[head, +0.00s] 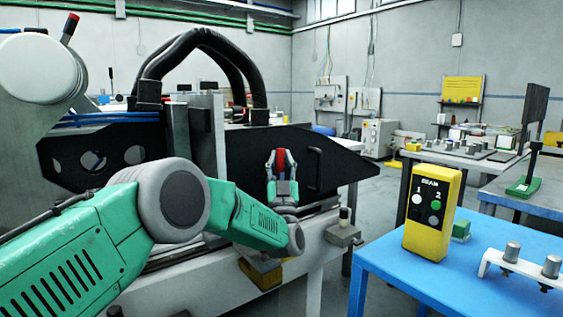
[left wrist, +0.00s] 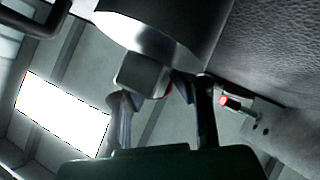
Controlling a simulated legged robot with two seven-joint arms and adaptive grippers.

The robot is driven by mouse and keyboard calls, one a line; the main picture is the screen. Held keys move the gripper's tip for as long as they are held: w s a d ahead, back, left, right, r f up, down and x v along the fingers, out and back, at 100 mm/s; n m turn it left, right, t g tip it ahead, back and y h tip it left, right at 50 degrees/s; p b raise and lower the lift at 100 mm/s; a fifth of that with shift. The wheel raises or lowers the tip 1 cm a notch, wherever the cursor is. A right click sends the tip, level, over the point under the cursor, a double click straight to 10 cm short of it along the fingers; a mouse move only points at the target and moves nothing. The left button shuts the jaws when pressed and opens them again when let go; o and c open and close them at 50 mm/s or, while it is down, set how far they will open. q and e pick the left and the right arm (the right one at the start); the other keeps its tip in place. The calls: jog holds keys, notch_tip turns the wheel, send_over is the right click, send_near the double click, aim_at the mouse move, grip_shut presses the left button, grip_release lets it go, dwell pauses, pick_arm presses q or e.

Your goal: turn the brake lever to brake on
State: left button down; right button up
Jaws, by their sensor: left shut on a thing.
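My left gripper (head: 281,160) is upright in front of the black side plate of the machine, with its fingers around a red part, which looks like the brake lever's grip (head: 281,161). The gripper is shut on it. The lever's lower part and pivot are hidden behind the gripper. In the left wrist view, the two fingers (left wrist: 165,100) stand on either side of a grey block-like end with a little red at its edge. No brake on or off marking is readable. My right gripper is not in view.
The black side plate (head: 345,168) with a handle stands right beside the gripper. A blue table (head: 400,285) at the right front carries a yellow control box (head: 433,212). A red-tipped lever (head: 69,29) rises at the upper left. Open floor lies behind the blue table.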

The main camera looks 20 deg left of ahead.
aim_at(283, 168)
pick_arm(q)
jog(key=shift+d+f, duration=0.15)
jog(key=shift+f, duration=0.4)
jog(key=c, duration=1.4)
grip_release()
jog(key=shift+w+r, duration=0.1)
jog(key=shift+r, duration=0.05)
jog(key=shift+r, duration=0.1)
jog(key=v, duration=0.7)
jog(key=shift+d+f, duration=0.1)
jog(key=shift+f, duration=0.25)
jog(key=shift+r, duration=0.15)
